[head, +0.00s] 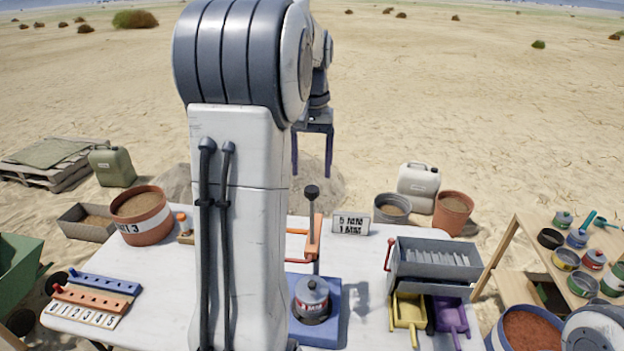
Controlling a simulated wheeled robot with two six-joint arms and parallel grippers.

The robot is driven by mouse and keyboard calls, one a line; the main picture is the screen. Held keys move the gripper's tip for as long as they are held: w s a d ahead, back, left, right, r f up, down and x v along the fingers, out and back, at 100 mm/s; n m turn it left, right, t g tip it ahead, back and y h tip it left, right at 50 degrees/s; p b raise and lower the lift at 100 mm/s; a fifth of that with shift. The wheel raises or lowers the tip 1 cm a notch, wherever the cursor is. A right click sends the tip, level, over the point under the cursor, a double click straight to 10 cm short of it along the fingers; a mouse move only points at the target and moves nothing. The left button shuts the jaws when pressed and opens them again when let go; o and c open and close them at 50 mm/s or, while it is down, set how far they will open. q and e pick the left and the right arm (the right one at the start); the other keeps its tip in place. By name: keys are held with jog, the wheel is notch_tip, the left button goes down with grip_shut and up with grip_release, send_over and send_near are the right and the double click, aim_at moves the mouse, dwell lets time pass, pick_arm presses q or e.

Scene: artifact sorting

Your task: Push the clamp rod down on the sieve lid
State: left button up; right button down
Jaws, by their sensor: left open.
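The sieve (313,311), a grey round can with a red-and-white label, stands on a blue base (330,333) at the front centre of the white table. Its grey lid (311,288) has a small dark knob on top. Behind it stands the clamp, with an orange bracket (316,236) and an upright dark clamp rod (311,207) topped by a black knob (311,191). My left gripper (312,172) is open and empty, its two fingers pointing down. In the picture it is just above the black knob, seemingly beyond the clamp. My left arm hides the area left of the sieve. My right gripper is not seen.
A numbered peg rack (90,300) and a terracotta pot (142,215) are at left. A label sign (351,224) stands behind the sieve.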

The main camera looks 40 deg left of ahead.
aim_at(312, 189)
pick_arm(q)
notch_tip(312, 189, down, 5)
jog(key=shift+r+p, duration=0.1)
jog(key=shift+p, duration=0.3)
grip_shut()
dwell(1.3)
